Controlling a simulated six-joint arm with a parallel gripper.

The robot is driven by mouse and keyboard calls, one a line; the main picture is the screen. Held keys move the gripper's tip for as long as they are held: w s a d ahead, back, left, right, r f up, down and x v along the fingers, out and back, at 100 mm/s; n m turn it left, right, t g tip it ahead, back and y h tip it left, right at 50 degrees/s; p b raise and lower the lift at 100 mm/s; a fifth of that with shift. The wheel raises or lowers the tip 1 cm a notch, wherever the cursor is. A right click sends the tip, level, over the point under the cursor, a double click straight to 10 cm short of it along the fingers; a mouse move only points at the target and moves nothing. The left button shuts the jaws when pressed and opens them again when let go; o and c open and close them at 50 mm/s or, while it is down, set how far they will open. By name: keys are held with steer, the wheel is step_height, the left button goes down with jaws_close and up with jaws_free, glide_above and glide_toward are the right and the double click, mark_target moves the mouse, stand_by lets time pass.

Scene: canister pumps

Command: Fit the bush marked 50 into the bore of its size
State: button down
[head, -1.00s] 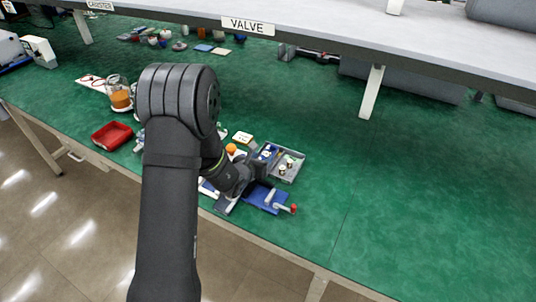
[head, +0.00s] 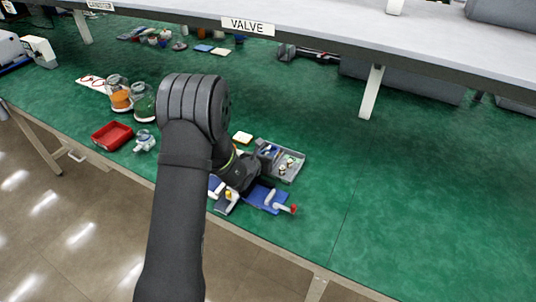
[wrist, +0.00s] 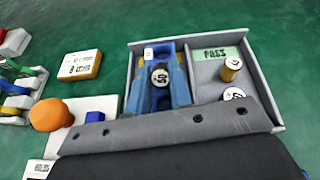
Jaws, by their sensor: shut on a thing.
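The bush marked 50 (wrist: 160,76) shows its round, pale end face in the wrist view, in the left compartment of the grey tray (wrist: 263,78). My gripper (wrist: 161,82) has its blue fingers on either side of the bush and is shut on it. How deep the bush sits, and whether it touches the tray floor, I cannot tell. In the head view my forearm partly covers the gripper near the tray (head: 301,166). I cannot make out a bore clearly.
Two brass bushes (wrist: 231,68) (wrist: 234,94) are in the tray's right compartment, near a green label (wrist: 214,53). A blue fixture with a red-knobbed lever (head: 293,209) stands in front. The table's right side is clear.

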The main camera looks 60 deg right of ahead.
steer(key=shift+a+f, duration=0.25)
steer(key=shift+f, duration=0.05)
